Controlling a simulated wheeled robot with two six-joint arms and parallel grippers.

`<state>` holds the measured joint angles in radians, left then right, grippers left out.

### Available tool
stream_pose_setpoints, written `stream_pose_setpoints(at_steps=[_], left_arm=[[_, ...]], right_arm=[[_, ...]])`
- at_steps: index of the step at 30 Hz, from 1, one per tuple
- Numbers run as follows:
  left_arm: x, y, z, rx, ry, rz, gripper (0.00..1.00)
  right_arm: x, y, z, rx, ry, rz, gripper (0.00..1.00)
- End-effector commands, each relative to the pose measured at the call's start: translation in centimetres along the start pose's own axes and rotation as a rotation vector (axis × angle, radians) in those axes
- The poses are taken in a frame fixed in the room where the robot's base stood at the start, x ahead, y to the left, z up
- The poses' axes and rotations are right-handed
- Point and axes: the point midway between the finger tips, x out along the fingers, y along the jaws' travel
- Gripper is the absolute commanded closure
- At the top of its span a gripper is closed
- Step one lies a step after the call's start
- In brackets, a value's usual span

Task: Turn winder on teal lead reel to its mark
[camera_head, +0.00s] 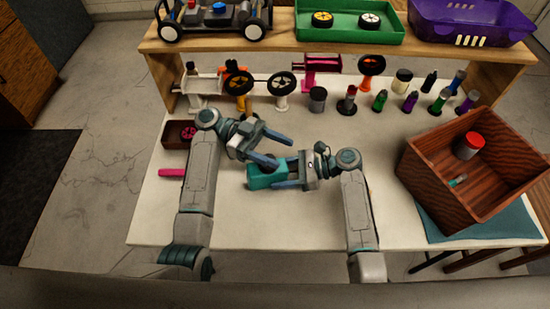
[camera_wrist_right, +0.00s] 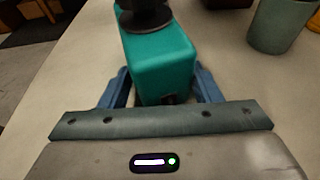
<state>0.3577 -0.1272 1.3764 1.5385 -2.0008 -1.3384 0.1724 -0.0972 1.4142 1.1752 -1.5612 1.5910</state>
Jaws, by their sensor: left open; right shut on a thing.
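The teal lead reel (camera_head: 258,181) is a box-shaped block on the table in front of me. In the right wrist view the teal block (camera_wrist_right: 160,62) sits between the two blue fingers, with a dark round winder (camera_wrist_right: 145,14) on its far upper part, cut off by the frame edge. My right gripper (camera_head: 280,174) is shut on the block from the right. My left gripper (camera_head: 284,151) is open, its fingers just above and behind the reel. One left finger overlaps the winder area in the head view. I cannot make out the mark.
A pink bar (camera_head: 171,173) and a dark box (camera_head: 178,134) lie at the left. Several bottles, wheels and stands line the back below a wooden shelf (camera_head: 440,55). A brown wooden crate (camera_head: 428,182) stands at the right. The front table is clear.

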Motion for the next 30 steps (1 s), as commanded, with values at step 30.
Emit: stream_pose_setpoints(at_steps=[30], left_arm=[[-6.1, 2.8, 1.4, 0.011, 0.03, -0.27, 0.41]], right_arm=[[0.0, 0.0, -0.2, 0.001, 0.003, 0.0, 0.63]])
